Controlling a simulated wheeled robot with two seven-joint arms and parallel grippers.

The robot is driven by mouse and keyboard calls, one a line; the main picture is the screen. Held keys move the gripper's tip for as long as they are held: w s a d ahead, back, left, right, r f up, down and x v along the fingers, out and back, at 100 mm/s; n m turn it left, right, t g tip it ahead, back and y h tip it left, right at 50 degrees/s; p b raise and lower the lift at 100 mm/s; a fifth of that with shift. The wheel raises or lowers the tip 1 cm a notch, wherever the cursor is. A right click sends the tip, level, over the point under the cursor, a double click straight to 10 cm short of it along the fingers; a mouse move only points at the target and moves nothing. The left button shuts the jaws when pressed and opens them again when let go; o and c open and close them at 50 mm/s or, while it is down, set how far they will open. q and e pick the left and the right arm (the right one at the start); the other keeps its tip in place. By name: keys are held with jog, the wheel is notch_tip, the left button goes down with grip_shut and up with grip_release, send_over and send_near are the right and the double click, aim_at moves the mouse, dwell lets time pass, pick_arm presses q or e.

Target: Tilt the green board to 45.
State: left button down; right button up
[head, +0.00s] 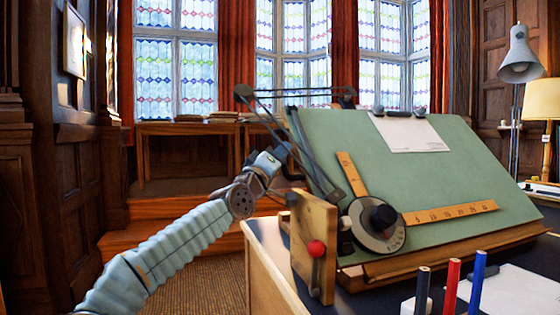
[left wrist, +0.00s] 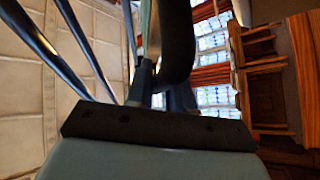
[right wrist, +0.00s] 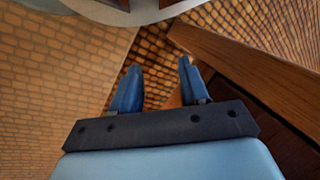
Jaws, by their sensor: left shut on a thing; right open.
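The green board (head: 430,180) stands tilted back on the desk, a white sheet clipped near its top. A wooden side plate (head: 300,225) with a red-knobbed lever (head: 317,249) stands at its lower left. I cannot read an angle. My left gripper (head: 283,152) is at the board's left side, shut on a dark bar-like part. That dark part (left wrist: 178,45) fills the middle of the left wrist view; its join to the board is hidden. My right gripper (right wrist: 155,85) is open and empty above the floor; it is outside the head view.
A drafting arm with a round head (head: 378,222) and orange rulers (head: 450,212) lies across the board. Black, red (head: 452,285) and blue pens stand upright at the desk's front. A lamp (head: 520,60) is at right. In the right wrist view, a wooden edge (right wrist: 250,60) is beside the gripper.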

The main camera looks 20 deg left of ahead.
pick_arm(q)
jog(key=shift+f, duration=0.1)
jog(key=c, duration=1.1)
grip_release()
pick_arm(e)
jog(key=shift+f, duration=0.1)
